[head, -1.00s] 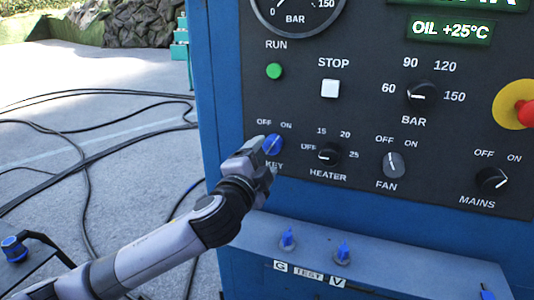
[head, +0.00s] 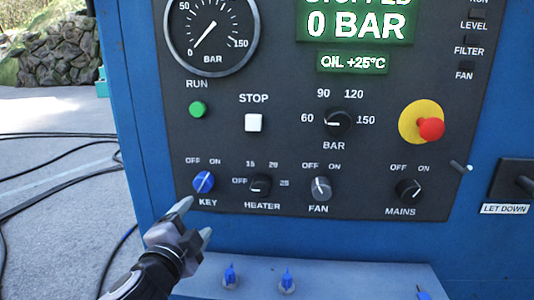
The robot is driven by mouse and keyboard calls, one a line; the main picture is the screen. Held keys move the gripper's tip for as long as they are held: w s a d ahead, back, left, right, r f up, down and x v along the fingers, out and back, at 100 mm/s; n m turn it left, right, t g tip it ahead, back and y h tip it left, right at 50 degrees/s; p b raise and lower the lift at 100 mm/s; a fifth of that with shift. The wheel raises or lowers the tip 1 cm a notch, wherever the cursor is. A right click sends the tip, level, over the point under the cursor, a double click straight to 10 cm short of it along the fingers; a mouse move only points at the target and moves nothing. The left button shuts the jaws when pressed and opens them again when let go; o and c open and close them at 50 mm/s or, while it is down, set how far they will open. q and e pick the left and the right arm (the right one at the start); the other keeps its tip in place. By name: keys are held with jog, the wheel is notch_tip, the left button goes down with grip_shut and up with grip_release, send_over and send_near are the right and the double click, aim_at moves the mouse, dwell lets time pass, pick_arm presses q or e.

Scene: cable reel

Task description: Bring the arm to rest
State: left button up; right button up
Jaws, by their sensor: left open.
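My left gripper (head: 195,222) is open and empty in the head view, at the lower left of the control panel, with its fingers pointing up and right. It is just below the blue key switch (head: 204,182) and apart from it. The key switch's white mark tilts up to the right, toward ON. My left arm (head: 150,275) comes in from the bottom left. My right gripper is not in view.
The panel (head: 290,200) carries the heater knob (head: 260,184), fan knob (head: 320,188), mains knob (head: 408,190) and a red emergency button (head: 431,128). The display (head: 358,25) reads 0 BAR. A ledge (head: 370,278) with small blue valves juts out below. Cables lie on the ground at left.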

pick_arm(q)
jog(key=s+d+f+n+g+h+p, duration=0.1)
jog(key=s+f+n+g+p, duration=0.1)
jog(key=s+f, duration=0.35)
jog(key=s+d+f+n+g+h+p, duration=0.1)
jog(key=s+f+n+g, duration=0.15)
jog(key=f, duration=0.65)
jog(key=s+a+f+n+g+p, duration=0.1)
jog(key=s+a+f+n, duration=0.1)
jog(key=s+f, duration=0.3)
jog(key=s+a+f+n+g+y+p, duration=0.1)
jog(key=s+f+n, duration=0.4)
jog(key=s, duration=0.7)
jog(key=shift+a+f+p, duration=0.45)
jog(key=shift+a+f, duration=0.35)
